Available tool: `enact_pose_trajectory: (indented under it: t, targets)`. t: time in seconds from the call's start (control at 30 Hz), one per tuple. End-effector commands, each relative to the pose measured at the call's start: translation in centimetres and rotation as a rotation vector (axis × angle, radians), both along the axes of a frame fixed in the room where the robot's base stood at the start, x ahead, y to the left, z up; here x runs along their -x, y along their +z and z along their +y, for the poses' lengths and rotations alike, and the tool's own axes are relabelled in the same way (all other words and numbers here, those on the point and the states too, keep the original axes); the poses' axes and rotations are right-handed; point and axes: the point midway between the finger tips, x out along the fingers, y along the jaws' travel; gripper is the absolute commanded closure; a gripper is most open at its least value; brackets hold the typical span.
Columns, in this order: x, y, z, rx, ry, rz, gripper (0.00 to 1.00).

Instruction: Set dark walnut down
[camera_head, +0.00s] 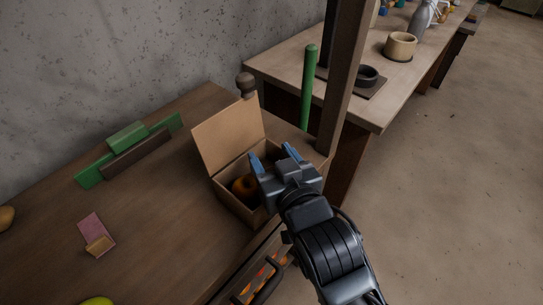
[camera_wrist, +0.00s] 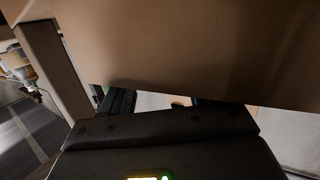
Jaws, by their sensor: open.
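My gripper (camera_head: 274,160) is open, its two blue-tipped fingers apart at the right side of an open cardboard box (camera_head: 236,204). I see nothing held between the fingers. In the wrist view the gripper (camera_wrist: 163,104) has a wide brown panel (camera_wrist: 190,45) close in front of it, covering much of the view. An orange-brown round thing (camera_head: 244,187) lies in the box, and my gripper hides part of the interior. A dark brown wooden bar (camera_head: 138,153) rests against a green piece (camera_head: 90,178) at the left. I cannot tell which thing is the dark walnut.
The box stands on a brown wooden table (camera_head: 165,210) with its lid raised. A pink and tan piece (camera_head: 96,232) lies at the left. A green post (camera_head: 309,85) and a wooden upright (camera_head: 345,80) stand behind my gripper. The table's middle is clear.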

Motion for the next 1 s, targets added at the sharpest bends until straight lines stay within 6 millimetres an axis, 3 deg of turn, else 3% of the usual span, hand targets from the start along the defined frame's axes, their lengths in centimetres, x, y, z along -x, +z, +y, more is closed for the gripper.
enact_pose_trajectory:
  t: [0.03, 0.4, 0.6, 1.0]
  targets:
    - [0.0, 0.9, 0.0, 0.000, -0.001, 0.000, 0.37]
    - [7.0, 2.1, -2.9, -0.001, 0.001, -0.004, 0.37]
    - [9.6, 2.8, -4.0, -0.001, 0.000, -0.005, 0.37]
    - [10.8, 3.3, -4.5, -0.002, 0.001, -0.007, 0.37]
